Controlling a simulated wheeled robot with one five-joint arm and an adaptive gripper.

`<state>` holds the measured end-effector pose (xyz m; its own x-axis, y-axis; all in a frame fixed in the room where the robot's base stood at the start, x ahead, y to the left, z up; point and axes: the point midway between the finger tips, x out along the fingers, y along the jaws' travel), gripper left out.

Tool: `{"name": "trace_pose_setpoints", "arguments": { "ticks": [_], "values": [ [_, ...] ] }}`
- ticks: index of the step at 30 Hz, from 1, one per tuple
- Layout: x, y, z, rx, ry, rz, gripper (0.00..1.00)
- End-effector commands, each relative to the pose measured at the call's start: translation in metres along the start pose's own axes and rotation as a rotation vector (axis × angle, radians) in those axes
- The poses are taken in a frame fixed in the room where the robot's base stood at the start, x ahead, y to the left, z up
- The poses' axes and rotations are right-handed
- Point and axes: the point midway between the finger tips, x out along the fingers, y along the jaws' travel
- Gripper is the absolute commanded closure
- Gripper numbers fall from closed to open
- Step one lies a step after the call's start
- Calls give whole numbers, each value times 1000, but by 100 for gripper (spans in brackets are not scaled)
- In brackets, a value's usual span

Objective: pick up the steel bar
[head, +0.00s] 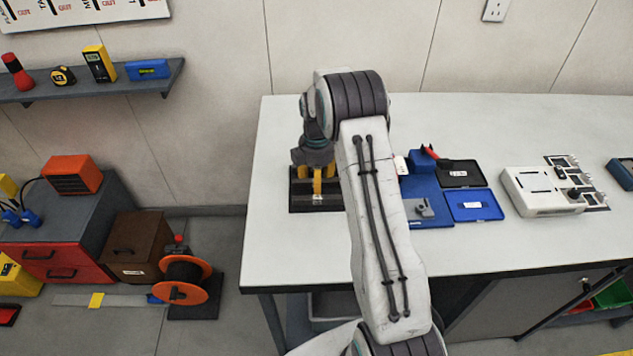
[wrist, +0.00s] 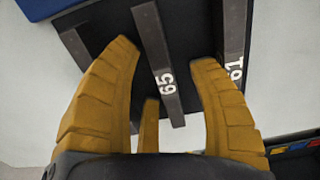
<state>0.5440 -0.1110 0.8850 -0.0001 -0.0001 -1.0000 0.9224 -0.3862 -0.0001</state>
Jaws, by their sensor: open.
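A dark grey steel bar marked 65 (wrist: 156,50) lies on a black rack (wrist: 195,25) in the wrist view. It runs between the yellow fingers of my gripper (wrist: 166,54), which are open on either side of it with gaps showing. A bar marked 61 (wrist: 235,40) lies to its right, beyond the right finger. Another bar (wrist: 74,45) lies to the left, its marking hidden or out of view. In the head view my gripper (head: 316,180) points down over the rack (head: 299,204), and the bars are mostly hidden there.
The rack stands at the left of a white bench (head: 270,240). To its right, past my arm, are a blue tray (head: 432,217), a black case (head: 462,173) and a white device (head: 541,192). A wall shelf (head: 75,90) holds tools at the upper left.

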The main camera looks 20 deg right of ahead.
Motion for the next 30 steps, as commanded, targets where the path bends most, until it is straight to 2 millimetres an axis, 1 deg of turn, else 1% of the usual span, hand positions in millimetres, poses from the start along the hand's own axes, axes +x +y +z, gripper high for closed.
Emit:
{"name": "trace_pose_setpoints", "arguments": {
  "ticks": [8,9,27,28,30],
  "values": [
    [3,0,0,0,0,0,46],
    [3,0,0,0,0,0,43],
    [2,0,0,0,0,0,97],
    [2,0,0,0,0,0,99],
    [3,0,0,0,0,0,100]
  ]
}}
